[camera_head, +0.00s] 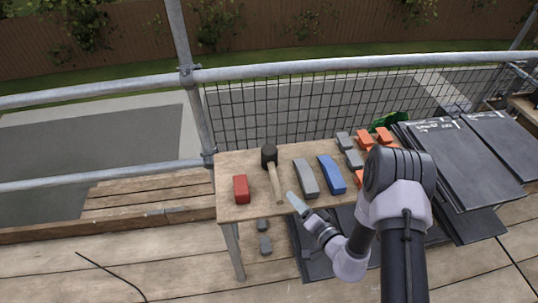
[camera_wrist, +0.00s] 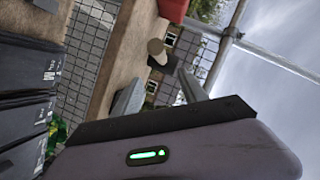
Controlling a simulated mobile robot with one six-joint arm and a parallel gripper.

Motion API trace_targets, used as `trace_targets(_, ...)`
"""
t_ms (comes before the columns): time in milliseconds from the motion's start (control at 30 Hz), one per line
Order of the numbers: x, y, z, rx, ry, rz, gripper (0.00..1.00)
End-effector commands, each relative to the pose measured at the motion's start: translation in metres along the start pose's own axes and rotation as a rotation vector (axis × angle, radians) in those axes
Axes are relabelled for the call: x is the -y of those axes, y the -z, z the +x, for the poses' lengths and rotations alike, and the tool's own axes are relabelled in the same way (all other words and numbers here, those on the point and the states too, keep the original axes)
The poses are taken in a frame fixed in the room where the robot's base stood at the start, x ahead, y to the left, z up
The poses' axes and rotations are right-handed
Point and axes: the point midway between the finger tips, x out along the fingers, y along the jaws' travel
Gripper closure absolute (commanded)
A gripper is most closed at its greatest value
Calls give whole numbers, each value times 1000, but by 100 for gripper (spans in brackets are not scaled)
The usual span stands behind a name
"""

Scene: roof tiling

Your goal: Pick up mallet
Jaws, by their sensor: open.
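The mallet lies on the wooden table, its black head (camera_head: 269,155) toward the back and its pale wooden handle (camera_head: 275,184) pointing to the front edge. My gripper (camera_head: 293,199) is just right of the handle's front end in the head view, with no clear contact. In the wrist view, my gripper's two fingers (camera_wrist: 160,88) are apart and empty. The handle's round end (camera_wrist: 155,46) shows beyond them, with the dark head (camera_wrist: 162,63) partly hidden behind it.
On the wooden table (camera_head: 230,163), a red block (camera_head: 240,189) lies left of the mallet. A grey block (camera_head: 306,178) and a blue block (camera_head: 331,174) lie right of it. Several orange and grey pieces are farther right, beside stacked dark tiles (camera_head: 455,160). A mesh guardrail (camera_head: 280,105) stands behind.

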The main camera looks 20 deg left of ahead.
Motion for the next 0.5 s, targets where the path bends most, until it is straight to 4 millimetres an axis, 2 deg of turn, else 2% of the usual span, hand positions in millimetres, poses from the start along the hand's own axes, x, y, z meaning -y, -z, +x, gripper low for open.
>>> trace_targets(33, -1, -3, 16, 3, 7, -6, 50)
trace_targets(200, -1, -3, 67, 3, 7, -4, 50)
trace_targets(500, 1, 0, 115, 2, 7, -2, 50)
